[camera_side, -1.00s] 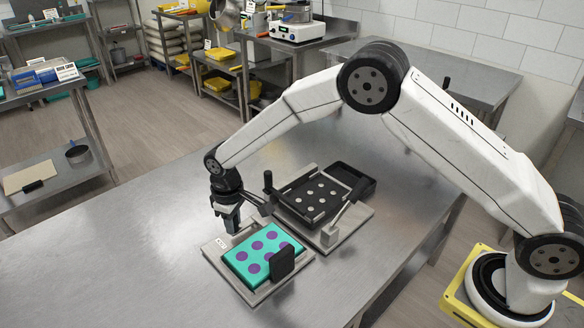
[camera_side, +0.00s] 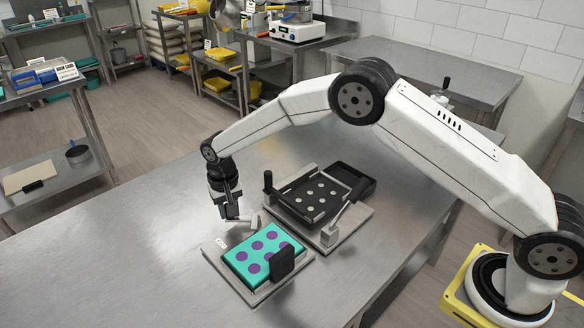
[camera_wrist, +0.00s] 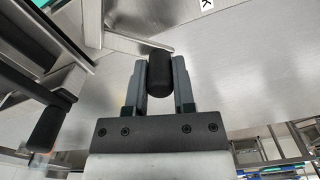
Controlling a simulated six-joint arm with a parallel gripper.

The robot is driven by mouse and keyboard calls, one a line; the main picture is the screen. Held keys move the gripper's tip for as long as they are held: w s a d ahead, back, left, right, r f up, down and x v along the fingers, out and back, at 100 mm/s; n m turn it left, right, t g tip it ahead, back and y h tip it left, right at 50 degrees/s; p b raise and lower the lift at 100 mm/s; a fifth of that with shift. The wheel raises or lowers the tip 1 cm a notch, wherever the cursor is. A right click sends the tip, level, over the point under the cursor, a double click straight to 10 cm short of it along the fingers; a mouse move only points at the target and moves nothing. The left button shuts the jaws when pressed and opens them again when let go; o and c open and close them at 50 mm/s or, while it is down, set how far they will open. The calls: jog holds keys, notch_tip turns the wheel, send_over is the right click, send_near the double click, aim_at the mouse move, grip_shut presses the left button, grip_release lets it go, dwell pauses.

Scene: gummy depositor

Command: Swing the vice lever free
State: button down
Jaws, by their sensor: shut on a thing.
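My gripper (camera_side: 231,218) is at the back corner of the near vice (camera_side: 211,248). In the wrist view my gripper (camera_wrist: 159,62) is shut on the black cylindrical grip (camera_wrist: 159,78) of the vice lever, one finger on each side. The lever's metal bar (camera_wrist: 146,46) runs up and left from the grip. In the side view a pale piece of the lever (camera_side: 245,220) shows beside my fingers; the grip is hidden there. A teal mould (camera_side: 243,256) with purple dots lies in the vice, against a black pad (camera_side: 282,263).
A second fixture (camera_side: 362,218) behind holds a black mould (camera_side: 304,208) with pale dots. Its upright black handle (camera_side: 268,181) stands close to my gripper; a dark handle (camera_wrist: 50,122) also shows at left in the wrist view. The table left is clear.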

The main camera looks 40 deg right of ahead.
jog(key=shift+w+d+m, duration=0.3)
jog(key=shift+d+m, duration=0.1)
jog(key=shift+m, duration=0.5)
jog(key=shift+w+d+m, duration=0.3)
jog(key=shift+d+m, duration=0.05)
jog(key=shift+m, duration=0.55)
jog(key=shift+c, duration=2.2)
grip_release()
jog(key=shift+r, duration=0.1)
notch_tip(320, 180, up, 8)
jog(key=shift+d, duration=0.1)
